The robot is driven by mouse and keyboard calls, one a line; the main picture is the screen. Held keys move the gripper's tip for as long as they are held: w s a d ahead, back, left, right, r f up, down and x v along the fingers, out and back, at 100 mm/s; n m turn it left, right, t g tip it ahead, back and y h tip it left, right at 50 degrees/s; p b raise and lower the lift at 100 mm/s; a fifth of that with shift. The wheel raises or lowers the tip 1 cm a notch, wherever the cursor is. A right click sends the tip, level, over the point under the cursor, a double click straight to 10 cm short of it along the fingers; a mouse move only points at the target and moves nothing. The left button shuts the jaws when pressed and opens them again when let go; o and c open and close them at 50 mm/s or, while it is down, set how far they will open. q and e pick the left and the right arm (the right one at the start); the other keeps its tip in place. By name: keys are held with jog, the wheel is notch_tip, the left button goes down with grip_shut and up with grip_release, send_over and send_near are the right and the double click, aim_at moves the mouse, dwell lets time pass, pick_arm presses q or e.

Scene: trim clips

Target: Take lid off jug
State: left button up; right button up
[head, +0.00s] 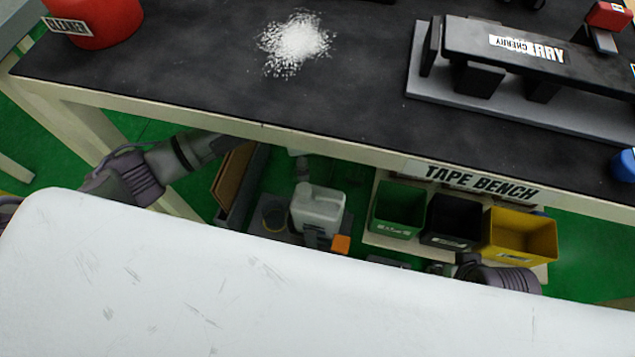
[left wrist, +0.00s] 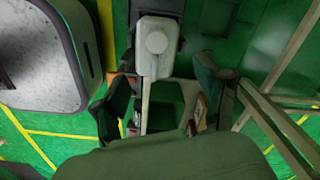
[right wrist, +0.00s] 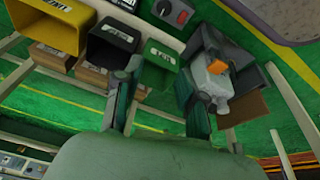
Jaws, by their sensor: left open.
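The white jug (head: 318,208) stands on the low shelf under the bench in the head view. Its round white lid (left wrist: 156,42) is on top of it in the left wrist view. The jug also shows in the right wrist view (right wrist: 207,80), partly behind a finger. My left gripper (left wrist: 160,98) is open and empty, with the jug beyond its fingertips. In the head view the bench top hides it. My right gripper (right wrist: 160,90) has its fingers apart with nothing between them; the jug is to their right.
An orange block (head: 341,244) is beside the jug. Green (head: 398,208), black (head: 450,220) and yellow (head: 520,235) bins stand to its right. A brown board (head: 233,172) leans at the left. The bench top (head: 200,60) overhangs the shelf.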

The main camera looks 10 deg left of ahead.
pick_arm(q)
jog(key=b, duration=0.3)
send_over(304, 188)
notch_tip(304, 188, down, 8)
jog(key=shift+w+a, duration=0.1)
jog(key=shift+a, duration=0.05)
pick_arm(e)
jog(key=w+a+r+t+y, duration=0.1)
jog(key=w+a+r+t, duration=0.1)
jog(key=w+r+t, duration=0.3)
jog(key=w+a+t+y, duration=0.1)
jog(key=w+a+t, duration=0.1)
jog(key=w, duration=0.4)
pick_arm(q)
jog(key=shift+f, duration=0.4)
notch_tip(304, 188, down, 2)
jog(key=shift+f+b, duration=0.1)
jog(key=shift+b, duration=0.75)
notch_tip(304, 188, down, 2)
jog(key=shift+f+b, duration=0.15)
jog(key=shift+b, duration=0.4)
jog(key=shift+f, duration=0.1)
pick_arm(e)
jog(key=w+a+r+t+y, duration=0.2)
jog(key=w+r+t, duration=0.3)
jog(key=r+t, duration=0.3)
notch_tip(304, 188, up, 4)
jog(key=shift+a+f+n, duration=0.2)
jog(key=shift+a+n, duration=0.2)
